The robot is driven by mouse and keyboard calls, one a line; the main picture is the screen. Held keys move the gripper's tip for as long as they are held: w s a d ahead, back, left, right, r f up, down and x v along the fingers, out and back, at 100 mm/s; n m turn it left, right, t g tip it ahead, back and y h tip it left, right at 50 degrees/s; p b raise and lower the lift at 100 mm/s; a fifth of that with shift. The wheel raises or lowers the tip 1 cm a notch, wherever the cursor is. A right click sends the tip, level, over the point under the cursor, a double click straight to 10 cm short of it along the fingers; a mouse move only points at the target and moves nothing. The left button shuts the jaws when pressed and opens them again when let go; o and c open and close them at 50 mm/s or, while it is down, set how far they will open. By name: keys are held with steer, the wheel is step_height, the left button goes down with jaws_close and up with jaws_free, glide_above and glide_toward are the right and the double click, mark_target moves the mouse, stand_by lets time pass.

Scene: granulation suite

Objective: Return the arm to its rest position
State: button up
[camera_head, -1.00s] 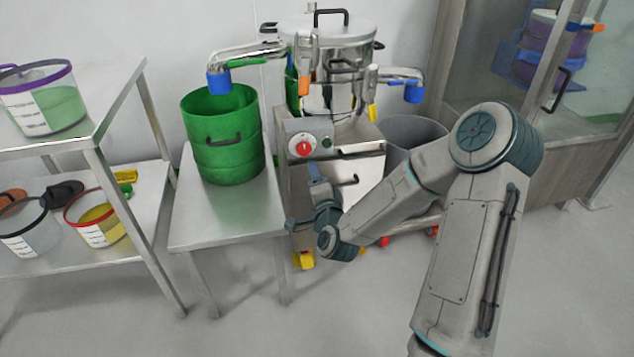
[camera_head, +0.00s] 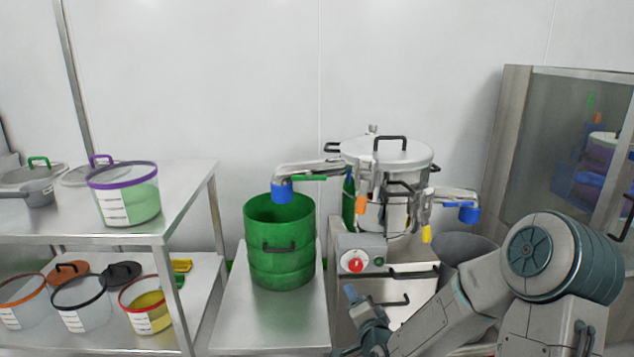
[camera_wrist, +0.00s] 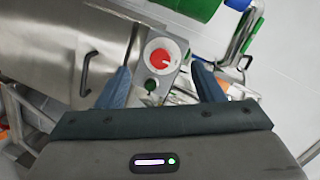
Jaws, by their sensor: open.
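My gripper (camera_wrist: 160,88) is open and empty in the wrist view, its two blue-grey fingers apart. Between and beyond them is the machine's control panel, with a red knob (camera_wrist: 160,56) and a green button (camera_wrist: 150,85). In the head view my arm reaches in from the lower right, and the gripper end is low in front of the steel machine (camera_head: 385,290), partly cut off by the bottom edge. The red knob (camera_head: 354,262) shows just above the gripper. I cannot tell the exact gap between the fingers and the panel.
A green drum (camera_head: 281,250) stands on a steel table (camera_head: 262,318) left of the machine. A grey bin (camera_head: 466,256) is behind my arm. A shelf (camera_head: 185,208) with lidded tubs is at left, a glass-fronted cabinet (camera_head: 515,130) at right. Open wall space lies above.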

steer(key=s+d+r+n+g+h+p, duration=0.1)
steer(key=s+r+n+g+p, duration=0.4)
steer(key=s+r+p, duration=0.6)
steer(key=s+d+r+n+g+h+p, duration=0.1)
steer(key=s+d+r+n+g+p, duration=0.2)
steer(key=s+r+n+g+p, duration=0.3)
steer(key=s+r+p, duration=0.2)
steer(key=s+r, duration=0.3)
steer(key=r, duration=0.3)
steer(key=s+r+g+p, duration=0.1)
steer(key=s+r+p, duration=0.2)
steer(key=s+r, duration=0.3)
step_height(320, 180, up, 2)
steer(key=shift+s+r+g, duration=0.25)
steer(key=shift+g, duration=0.05)
